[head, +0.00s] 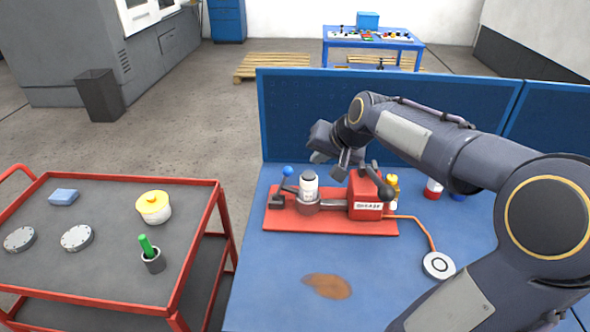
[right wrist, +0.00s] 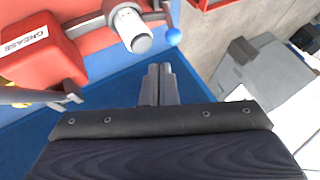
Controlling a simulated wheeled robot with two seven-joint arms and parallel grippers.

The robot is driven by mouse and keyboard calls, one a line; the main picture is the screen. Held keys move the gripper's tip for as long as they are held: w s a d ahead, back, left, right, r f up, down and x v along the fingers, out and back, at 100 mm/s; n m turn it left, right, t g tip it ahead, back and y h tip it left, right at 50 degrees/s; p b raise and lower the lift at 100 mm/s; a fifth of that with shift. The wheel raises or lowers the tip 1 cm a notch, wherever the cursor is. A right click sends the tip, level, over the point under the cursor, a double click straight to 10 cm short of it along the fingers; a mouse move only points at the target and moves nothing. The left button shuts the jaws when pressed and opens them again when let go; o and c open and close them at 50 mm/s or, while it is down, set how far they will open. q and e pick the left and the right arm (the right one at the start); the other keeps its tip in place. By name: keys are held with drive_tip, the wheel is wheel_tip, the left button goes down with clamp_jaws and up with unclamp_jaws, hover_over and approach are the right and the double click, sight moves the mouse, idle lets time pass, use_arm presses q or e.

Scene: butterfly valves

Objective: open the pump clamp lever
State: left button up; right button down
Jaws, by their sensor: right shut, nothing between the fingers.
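The red grease pump (head: 365,195) stands on a red base plate (head: 330,226) on the blue bench. A white capped cylinder (head: 309,187) sits upright in the holder left of the grease box. A blue ball knob (head: 288,171) tops the dark clamp lever (head: 278,198) at the plate's left end; the knob also shows in the right wrist view (right wrist: 173,37). My right gripper (head: 341,170) is shut and empty, above and behind the pump. In the right wrist view its fingertips (right wrist: 160,68) are together, apart from the knob. My left gripper is not in view.
A blue panel (head: 390,125) stands behind the pump. A hose runs to a round grey disc (head: 438,265) at the right. A brown stain (head: 327,286) lies in front. A red-edged cart (head: 110,250) with several items stands at the left. My right arm covers the bench's right side.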

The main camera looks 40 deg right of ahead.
sight(302, 181)
drive_tip(key=x, duration=1)
drive_tip(key=shift+p, duration=0.4)
drive_tip(key=shift+d+r, duration=0.1)
